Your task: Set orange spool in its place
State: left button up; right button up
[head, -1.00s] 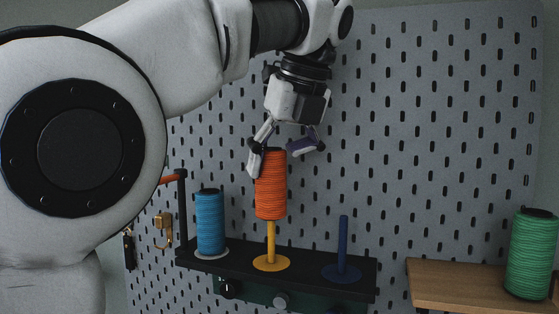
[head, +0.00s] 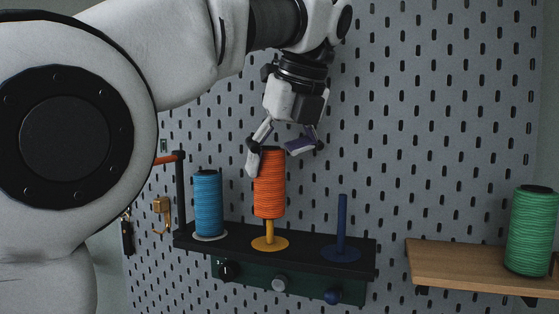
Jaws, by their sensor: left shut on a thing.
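The orange spool (head: 269,188) is upright in my left gripper (head: 269,156), which is shut on its top end. The spool is in line with the yellow peg (head: 270,230), and its lower end hides the peg's top. A short length of peg shows between the spool and the yellow round base (head: 269,244), so the spool is above the base. How far the peg reaches inside the spool is hidden. My right gripper is not in view.
A blue spool (head: 208,205) stands on the black rack (head: 310,245) to the left. An empty dark blue peg (head: 342,225) stands to the right. A green spool (head: 531,230) is on a wooden shelf (head: 455,262). A grey pegboard (head: 430,130) is behind.

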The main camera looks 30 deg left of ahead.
aim_at(278, 191)
pick_arm(q)
jog(key=shift+f+b, duration=2)
jog(key=shift+f, duration=0.2)
jog(key=o, duration=1.3)
